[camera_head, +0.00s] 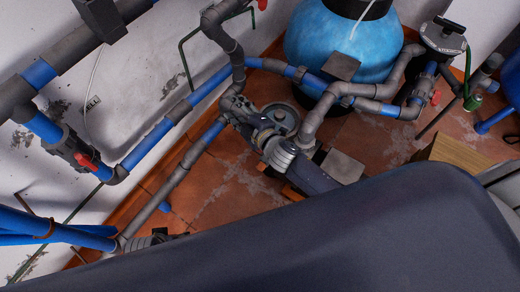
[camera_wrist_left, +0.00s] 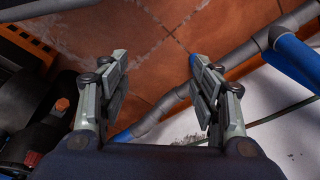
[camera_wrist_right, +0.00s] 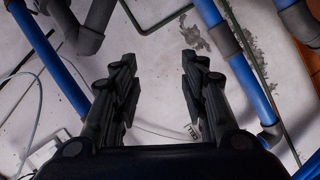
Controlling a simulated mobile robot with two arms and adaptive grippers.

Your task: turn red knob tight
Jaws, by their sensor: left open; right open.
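Red knobs show on the pipework in the head view: one on a grey valve at the left (camera_head: 88,162), one near the blue tank at the right (camera_head: 435,97), and one at the top edge (camera_head: 262,4). I cannot tell which one the task means. My right gripper (camera_head: 238,108) is over the pipes near the middle, apart from all three. In the right wrist view the right gripper (camera_wrist_right: 160,60) is open and empty, facing the white wall. My left gripper (camera_wrist_left: 158,60) is open and empty in the left wrist view, above floor and pipes. No red knob shows between either pair of fingers.
Blue and grey pipes (camera_head: 155,137) run along the white wall (camera_head: 130,75). A blue tank (camera_head: 335,45) stands at the back. Tiled floor (camera_head: 235,185) is partly bare. A wooden block (camera_head: 452,152) lies at the right. Dark machinery (camera_wrist_left: 45,135) is left in the left wrist view.

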